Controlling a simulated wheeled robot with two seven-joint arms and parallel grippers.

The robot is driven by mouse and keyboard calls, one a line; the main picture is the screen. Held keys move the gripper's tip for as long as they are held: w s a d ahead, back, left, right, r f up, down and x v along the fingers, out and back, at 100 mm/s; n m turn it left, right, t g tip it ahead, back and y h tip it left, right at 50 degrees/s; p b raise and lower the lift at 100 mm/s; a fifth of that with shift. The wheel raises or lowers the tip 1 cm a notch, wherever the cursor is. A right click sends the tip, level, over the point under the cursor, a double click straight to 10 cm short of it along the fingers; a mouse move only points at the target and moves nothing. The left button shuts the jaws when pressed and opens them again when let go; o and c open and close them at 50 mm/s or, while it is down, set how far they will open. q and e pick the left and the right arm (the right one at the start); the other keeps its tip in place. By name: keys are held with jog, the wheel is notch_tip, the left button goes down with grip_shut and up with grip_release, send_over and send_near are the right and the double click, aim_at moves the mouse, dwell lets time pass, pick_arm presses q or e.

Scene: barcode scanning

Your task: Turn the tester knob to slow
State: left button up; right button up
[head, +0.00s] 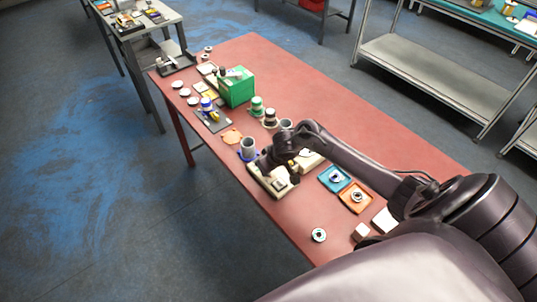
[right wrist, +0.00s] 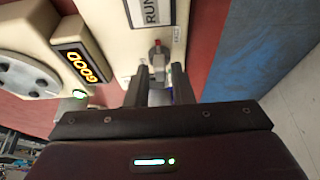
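The cream tester (head: 270,182) sits near the front edge of the red table, partly hidden by my right arm. In the right wrist view its panel (right wrist: 120,40) shows a "RUN" label, an orange-lit display (right wrist: 80,66) and a round grey disc (right wrist: 28,77). A small grey part with a red tip (right wrist: 157,44), which may be the knob, shows between my right gripper's fingers (right wrist: 160,80). The fingers point at the panel and stand apart by a narrow gap. Whether they touch that part is unclear. No "slow" mark is readable. My left gripper is not in view.
A grey cup (head: 248,148) stands just beyond the tester. Blue (head: 334,178) and orange (head: 355,197) trays lie to its right. A green box (head: 237,87) and several small parts are farther back. The table (head: 345,110) is clear along its far right side.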

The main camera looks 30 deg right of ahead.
grip_shut()
